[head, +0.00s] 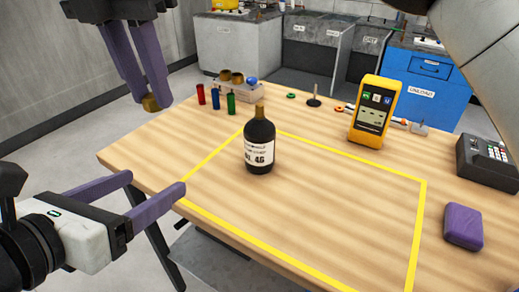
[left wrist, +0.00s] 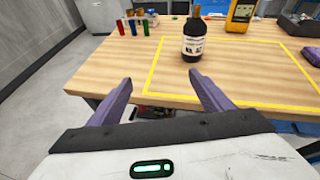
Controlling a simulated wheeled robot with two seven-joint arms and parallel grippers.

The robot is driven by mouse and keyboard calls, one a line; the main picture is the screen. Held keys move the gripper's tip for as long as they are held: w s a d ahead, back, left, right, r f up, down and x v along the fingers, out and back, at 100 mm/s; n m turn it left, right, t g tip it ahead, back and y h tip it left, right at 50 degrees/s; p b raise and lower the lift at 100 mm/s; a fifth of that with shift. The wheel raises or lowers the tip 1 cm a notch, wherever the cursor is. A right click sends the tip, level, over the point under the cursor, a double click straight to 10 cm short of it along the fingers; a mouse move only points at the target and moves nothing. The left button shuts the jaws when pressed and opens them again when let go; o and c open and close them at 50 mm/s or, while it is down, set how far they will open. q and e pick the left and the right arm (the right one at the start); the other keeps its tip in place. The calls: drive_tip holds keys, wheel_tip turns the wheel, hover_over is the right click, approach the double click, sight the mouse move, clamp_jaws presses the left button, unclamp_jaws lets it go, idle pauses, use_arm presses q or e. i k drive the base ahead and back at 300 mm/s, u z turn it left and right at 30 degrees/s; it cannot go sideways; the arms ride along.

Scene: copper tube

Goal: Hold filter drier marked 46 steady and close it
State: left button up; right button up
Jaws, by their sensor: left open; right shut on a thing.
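The filter drier (head: 260,145) is a dark bottle shape with a white label reading 46 and a brass-coloured neck. It stands upright on the table inside the yellow outline, near its far left corner; it also shows in the left wrist view (left wrist: 194,40). My left gripper (head: 156,184) is open and empty by the table's left front edge, apart from the drier; its fingers also show in the left wrist view (left wrist: 160,80). My right gripper (head: 150,98) is shut on a small brass cap (head: 151,103), held up left of the drier.
Red (head: 200,94), blue (head: 215,98) and green (head: 231,103) cylinders stand behind the drier, near a block with brass caps (head: 237,79). A yellow meter (head: 375,110), a dark keypad device (head: 488,162) and a purple block (head: 463,226) are at right. The outlined area's front is clear.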

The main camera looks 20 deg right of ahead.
sight(260, 132)
drive_tip(key=u, duration=1.35)
drive_tip(key=i, duration=1.1)
drive_tip(key=z, duration=3.1)
